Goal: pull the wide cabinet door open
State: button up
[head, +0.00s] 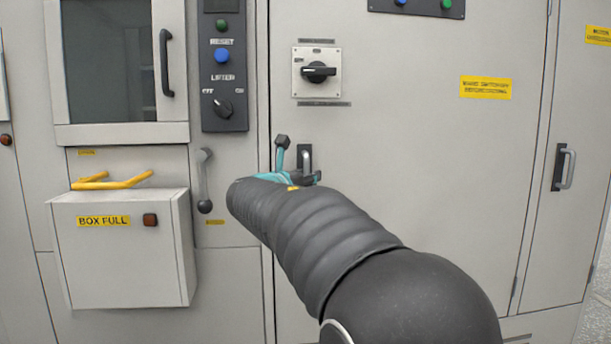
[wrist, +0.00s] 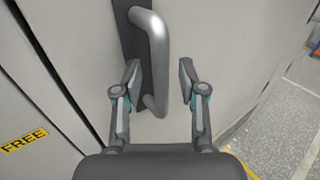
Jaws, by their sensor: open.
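The wide cabinet door (head: 430,150) is a large light grey panel and looks shut in the head view. Its grey bar handle (head: 306,158) stands on a dark plate near the door's left edge, partly hidden by my gripper. My gripper (head: 297,160) is at the handle, with my dark sleeved arm covering the door below it. In the wrist view the metal handle (wrist: 154,50) runs down between the two open fingers of my gripper (wrist: 158,80). Gaps show on both sides, so the fingers are not closed on it.
A black rotary switch (head: 318,72) sits on the door above the handle. Left are a lever (head: 205,182), a control strip (head: 223,85) and a protruding box (head: 120,250) labelled BOX FULL. A narrower door with its own handle (head: 564,168) is at right. Open floor (wrist: 285,115) shows in the wrist view.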

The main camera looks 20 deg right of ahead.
jog(key=shift+w+d, duration=0.2)
jog(key=shift+d, duration=0.1)
grip_shut()
